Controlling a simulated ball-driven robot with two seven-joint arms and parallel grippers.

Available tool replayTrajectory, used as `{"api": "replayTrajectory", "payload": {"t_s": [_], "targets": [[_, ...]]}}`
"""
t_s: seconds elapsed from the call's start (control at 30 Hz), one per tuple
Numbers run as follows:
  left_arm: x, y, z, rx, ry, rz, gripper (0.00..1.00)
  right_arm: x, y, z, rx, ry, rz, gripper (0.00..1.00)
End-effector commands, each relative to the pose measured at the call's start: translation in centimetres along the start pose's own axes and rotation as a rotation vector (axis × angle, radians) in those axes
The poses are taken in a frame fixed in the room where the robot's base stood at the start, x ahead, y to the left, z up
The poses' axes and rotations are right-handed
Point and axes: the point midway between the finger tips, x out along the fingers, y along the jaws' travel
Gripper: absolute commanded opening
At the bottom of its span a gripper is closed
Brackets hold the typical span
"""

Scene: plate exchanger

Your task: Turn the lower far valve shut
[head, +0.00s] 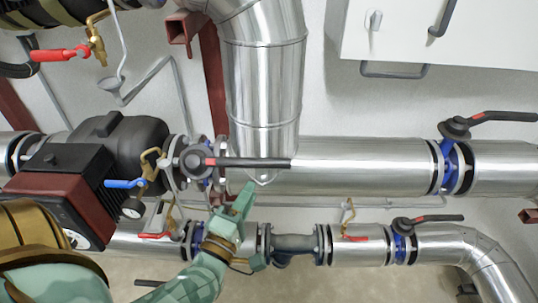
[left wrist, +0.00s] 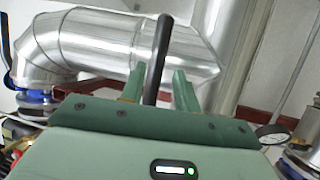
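My left gripper (head: 243,194) is at the lower pipe, just under the long black handle of the upper middle valve (head: 197,160). In the left wrist view, a black lever handle (left wrist: 158,55) stands between the two green fingers of the left gripper (left wrist: 157,82). The fingers are apart, with a gap beside the handle. I cannot tell which valve this handle belongs to. Another blue valve (head: 403,240) with a black lever lies farther right. My right gripper is not in view.
A large silver vertical pipe (head: 264,70) stands just above the gripper. A black and red pump (head: 75,180) is at the left. Another black-handled valve (head: 455,130) is at the upper right. A white cabinet (head: 400,35) hangs top right.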

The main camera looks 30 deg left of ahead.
Motion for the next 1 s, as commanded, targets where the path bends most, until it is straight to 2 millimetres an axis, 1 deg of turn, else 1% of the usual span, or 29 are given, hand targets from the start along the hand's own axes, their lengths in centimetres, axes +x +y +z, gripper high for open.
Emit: {"api": "replayTrajectory", "payload": {"t_s": [0.03, 0.2, 0.3, 0.43, 0.5, 0.6, 0.9, 0.97, 1.0], "targets": [[1.4, 0.4, -0.1, -0.002, 0.002, 0.007, 0.31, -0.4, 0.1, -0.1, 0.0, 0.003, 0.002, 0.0], [5.9, 0.3, 0.0, 0.0, 0.001, 0.006, 0.31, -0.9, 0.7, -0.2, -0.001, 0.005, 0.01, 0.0], [8.1, 0.3, 0.0, 0.001, 0.001, 0.005, 0.31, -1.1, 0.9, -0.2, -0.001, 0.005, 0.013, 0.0], [10.2, 0.1, 0.0, 0.001, 0.0, 0.003, 0.31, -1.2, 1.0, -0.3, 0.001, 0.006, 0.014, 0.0], [11.0, 0.1, 0.0, 0.003, -0.001, 0.003, 0.31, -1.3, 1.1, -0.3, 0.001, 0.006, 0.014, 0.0], [11.6, 0.1, 0.0, 0.002, 0.0, 0.001, 0.31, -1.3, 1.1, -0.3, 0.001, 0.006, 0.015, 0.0], [11.8, 0.0, 0.0, 0.003, -0.001, 0.001, 0.31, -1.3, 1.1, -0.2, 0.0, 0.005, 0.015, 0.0], [11.8, 0.0, 0.0, 0.003, -0.001, 0.001, 0.15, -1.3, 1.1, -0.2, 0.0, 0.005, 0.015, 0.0], [11.8, 0.0, 0.0, 0.003, -0.001, 0.001, 0.04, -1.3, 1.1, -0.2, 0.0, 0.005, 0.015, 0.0]]}}
